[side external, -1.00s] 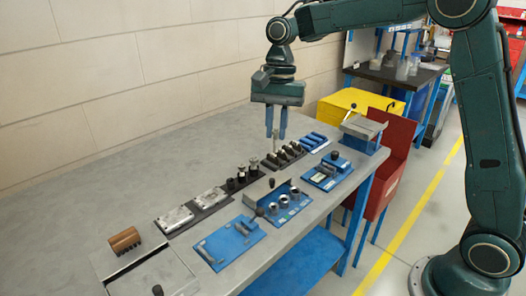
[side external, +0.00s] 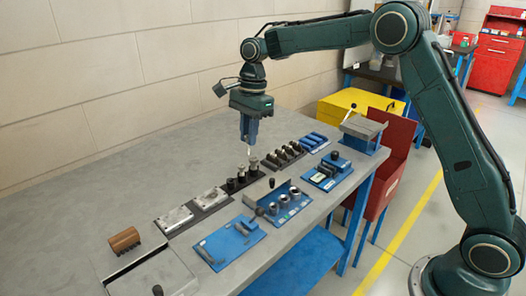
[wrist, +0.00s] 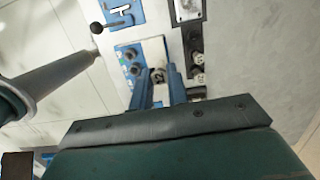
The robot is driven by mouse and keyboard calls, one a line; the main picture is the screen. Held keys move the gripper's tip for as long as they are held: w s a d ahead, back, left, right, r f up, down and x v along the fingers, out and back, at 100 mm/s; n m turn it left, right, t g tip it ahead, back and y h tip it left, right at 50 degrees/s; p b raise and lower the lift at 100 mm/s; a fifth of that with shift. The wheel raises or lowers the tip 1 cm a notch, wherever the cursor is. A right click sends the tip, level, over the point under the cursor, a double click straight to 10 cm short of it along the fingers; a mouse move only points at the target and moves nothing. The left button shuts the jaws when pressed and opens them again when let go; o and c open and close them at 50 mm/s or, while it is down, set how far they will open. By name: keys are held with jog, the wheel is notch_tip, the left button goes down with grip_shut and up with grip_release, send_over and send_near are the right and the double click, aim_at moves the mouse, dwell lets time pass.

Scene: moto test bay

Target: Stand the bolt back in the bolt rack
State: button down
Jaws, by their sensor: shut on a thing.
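My gripper (side external: 250,142) is shut on a small grey bolt (side external: 249,153), whose lower end hangs below the fingertips. In the wrist view the bolt (wrist: 158,76) shows as a round metal end between the two blue fingers, mostly hidden by them. The bolt rack (side external: 243,182) is a black strip with several dark upright holders, some with silver tops, on the bench below. My gripper is above it, and the bolt looks clear of the rack. The rack (wrist: 195,42) lies just right of the fingers in the wrist view.
A blue tray of round metal parts (side external: 286,202) lies in front of the rack. A black tray of cylinders (side external: 284,156) lies to its right, and silver blocks (side external: 175,218) to its left. The bench (side external: 110,205) is bare behind and to the left.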

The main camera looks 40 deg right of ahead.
jog(key=w+f+m, duration=0.6)
jog(key=w, duration=0.2)
jog(key=shift+a+f+t, duration=0.3)
jog(key=shift+a+t, duration=0.1)
jog(key=shift+f, duration=0.2)
jog(key=shift+f, duration=2.5)
jog(key=shift+f, duration=1.15)
dwell(0.7)
jog(key=c, duration=1.3)
grip_release()
jog(key=shift+r, duration=0.2)
